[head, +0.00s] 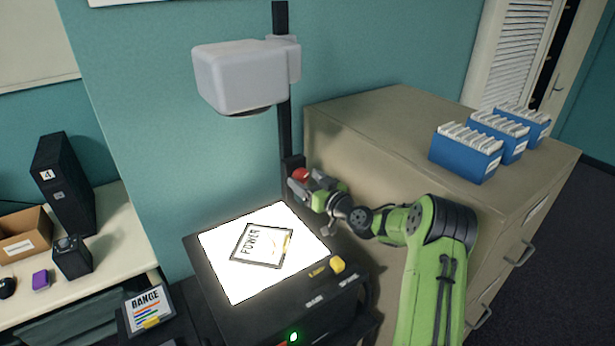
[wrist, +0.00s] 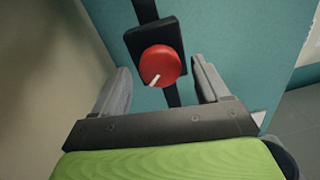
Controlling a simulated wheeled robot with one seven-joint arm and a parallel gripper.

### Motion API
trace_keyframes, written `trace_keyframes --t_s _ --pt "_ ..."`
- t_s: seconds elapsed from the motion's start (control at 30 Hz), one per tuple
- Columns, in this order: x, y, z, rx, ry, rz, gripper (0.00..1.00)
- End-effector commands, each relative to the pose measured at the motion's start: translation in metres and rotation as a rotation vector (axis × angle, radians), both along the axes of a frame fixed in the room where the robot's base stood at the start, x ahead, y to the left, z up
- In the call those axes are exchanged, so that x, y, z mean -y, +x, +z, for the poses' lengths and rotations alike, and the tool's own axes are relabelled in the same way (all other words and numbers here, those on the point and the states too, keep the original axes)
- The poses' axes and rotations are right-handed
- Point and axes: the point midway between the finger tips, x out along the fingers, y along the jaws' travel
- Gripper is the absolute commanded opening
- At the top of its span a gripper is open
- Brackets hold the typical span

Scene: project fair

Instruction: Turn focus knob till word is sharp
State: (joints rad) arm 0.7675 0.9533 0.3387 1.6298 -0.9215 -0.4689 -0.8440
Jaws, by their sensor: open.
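The red focus knob (wrist: 161,64) sits on a black block on the projector's upright post, with a white pointer line toward its lower left in the wrist view. In the head view the knob (head: 299,174) is partly hidden by my gripper (head: 305,186). My gripper is open, and in the wrist view its two fingers (wrist: 160,88) stand one on each side of the knob, apart from it. The overhead projector's head (head: 240,75) hangs above the lit stage (head: 220,262). A framed sheet (head: 262,246) reading "POWER" lies on the stage. No projected word is in view.
A yellow button (head: 337,264) and green light (head: 293,337) are on the projector's front. A "RANGE" card (head: 148,305) and side table (head: 105,235) stand left.

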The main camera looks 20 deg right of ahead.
Motion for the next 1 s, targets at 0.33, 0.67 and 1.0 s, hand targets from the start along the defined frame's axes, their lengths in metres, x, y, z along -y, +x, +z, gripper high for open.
trace_keyframes --t_s 0.33,0.67,1.0 --pt "-0.0001 0.0008 -0.0012 -0.001 0.0 0.0 0.58" --pt "-0.0001 0.0006 -0.0016 -0.001 0.005 0.0 0.19" --pt "0.0005 0.0004 -0.0058 -0.065 0.351 -0.001 0.19"
